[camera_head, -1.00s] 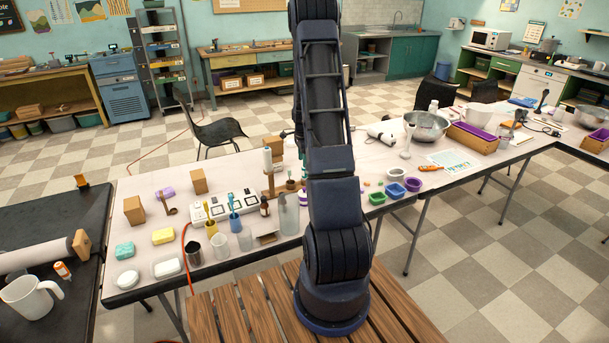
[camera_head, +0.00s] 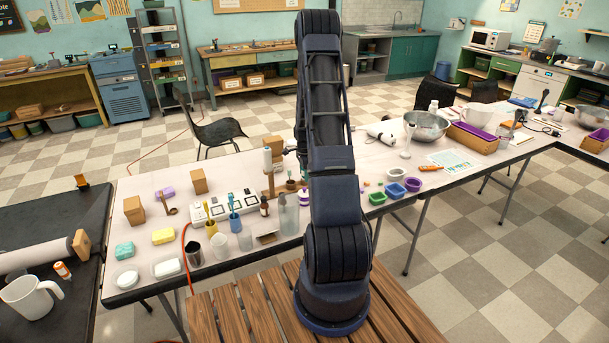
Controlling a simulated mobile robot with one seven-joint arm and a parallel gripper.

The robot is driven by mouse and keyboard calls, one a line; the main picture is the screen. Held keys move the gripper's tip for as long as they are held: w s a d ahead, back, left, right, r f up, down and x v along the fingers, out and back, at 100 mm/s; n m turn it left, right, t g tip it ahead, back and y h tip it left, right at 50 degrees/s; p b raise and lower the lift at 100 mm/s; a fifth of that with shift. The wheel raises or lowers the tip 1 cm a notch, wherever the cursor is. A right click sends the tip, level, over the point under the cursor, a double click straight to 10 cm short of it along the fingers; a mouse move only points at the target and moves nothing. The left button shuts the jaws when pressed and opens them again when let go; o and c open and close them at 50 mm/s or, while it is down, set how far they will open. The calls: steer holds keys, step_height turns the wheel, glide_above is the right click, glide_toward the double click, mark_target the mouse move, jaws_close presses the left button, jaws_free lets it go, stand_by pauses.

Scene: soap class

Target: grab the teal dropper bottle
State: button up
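I cannot make out a teal dropper bottle for certain. A small dark amber bottle (camera_head: 264,207) with a black top stands on the long table. A small, partly hidden item (camera_head: 291,184) stands close to the left side of my arm, too small to identify. My gripper is mostly hidden behind my raised arm. Only a dark part of the arm's far end (camera_head: 301,140) shows at the arm's left edge, above the table. Its fingers, and anything between them, cannot be made out.
Silicone cups, including a green one (camera_head: 377,198), stand to the right. A metal bowl (camera_head: 427,126) is farther right.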

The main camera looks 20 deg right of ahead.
steer(key=c, duration=1)
steer(key=shift+o, duration=0.2)
